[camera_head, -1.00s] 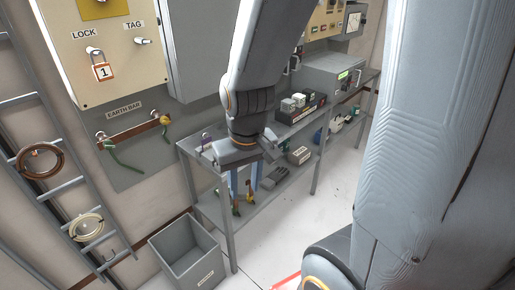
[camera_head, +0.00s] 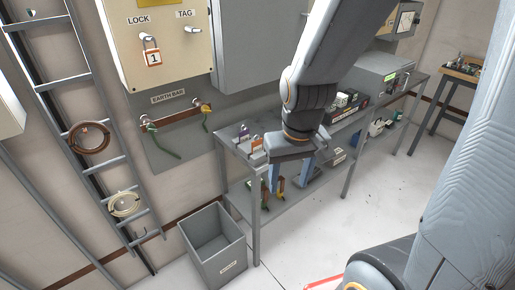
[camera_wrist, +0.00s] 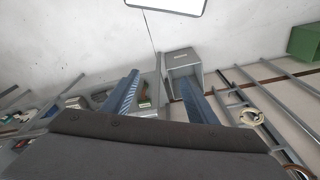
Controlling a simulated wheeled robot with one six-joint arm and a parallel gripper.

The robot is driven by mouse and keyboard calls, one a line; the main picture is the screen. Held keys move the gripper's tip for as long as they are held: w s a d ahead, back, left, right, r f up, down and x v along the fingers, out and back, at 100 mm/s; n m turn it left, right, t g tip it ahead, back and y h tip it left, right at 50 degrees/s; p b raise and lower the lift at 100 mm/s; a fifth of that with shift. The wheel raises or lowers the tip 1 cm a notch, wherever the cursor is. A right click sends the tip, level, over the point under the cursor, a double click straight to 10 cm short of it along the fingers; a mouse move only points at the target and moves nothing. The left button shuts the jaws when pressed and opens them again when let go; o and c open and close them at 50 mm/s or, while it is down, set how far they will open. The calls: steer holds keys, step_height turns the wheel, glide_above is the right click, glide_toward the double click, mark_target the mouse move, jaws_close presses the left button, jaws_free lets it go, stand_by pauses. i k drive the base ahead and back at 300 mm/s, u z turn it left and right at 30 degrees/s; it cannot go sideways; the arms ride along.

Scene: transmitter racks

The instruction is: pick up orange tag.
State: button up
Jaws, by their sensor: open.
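A small orange item (camera_head: 257,144), which looks like the orange tag, is on the near left end of the grey bench top (camera_head: 229,136) in the head view. A small purple-topped item (camera_head: 243,132) is just left of it. My gripper (camera_head: 289,186) is to the right of the orange item, apart from it, pointing down with its two blue fingers spread and empty. In the wrist view my gripper (camera_wrist: 160,78) also shows open with nothing between the fingers. I cannot make out the orange item there.
A grey bin (camera_head: 215,250) stands on the floor left of the bench. A panel with LOCK and TAG hooks (camera_head: 170,70) holds a padlock marked 1 (camera_head: 152,52). Coloured clamps (camera_head: 272,187) are on the lower shelf. Black-cased items (camera_head: 345,112) sit farther along the bench.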

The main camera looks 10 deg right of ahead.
mark_target(256, 146)
steer(key=z, duration=1.5)
steer(key=k, duration=0.75)
steer(key=u, duration=1.6)
steer(key=i, duration=0.5)
